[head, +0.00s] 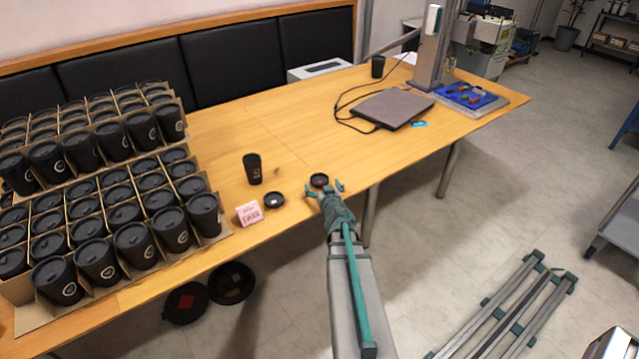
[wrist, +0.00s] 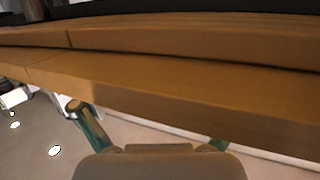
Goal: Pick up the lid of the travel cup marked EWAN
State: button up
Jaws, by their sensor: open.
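A black travel cup (head: 253,169) stands upright on the wooden table; small marks on its side are too small to read. One dark round lid (head: 273,201) with a pale mark lies to the right of the pink card. Another dark lid (head: 319,180) with a reddish mark lies near the table's front edge. I cannot read EWAN on either lid. My gripper (head: 325,190) is open and empty, at the front edge beside the reddish-marked lid. In the wrist view my gripper (wrist: 147,126) faces the table's edge, and no lid shows there.
A pink card (head: 249,213) stands near the front edge. Boxes of several lidded black cups (head: 110,215) fill the table's left. A closed laptop (head: 393,108) with a cable, a blue tray (head: 468,97) and another black cup (head: 378,66) are farther right. The table middle (head: 310,130) is clear.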

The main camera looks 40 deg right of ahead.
aim_at(319, 181)
jog(key=shift+x, duration=1.15)
jog(key=shift+s, duration=0.1)
jog(key=shift+c, duration=0.2)
jog(key=c, duration=1)
jog(key=shift+r, duration=0.1)
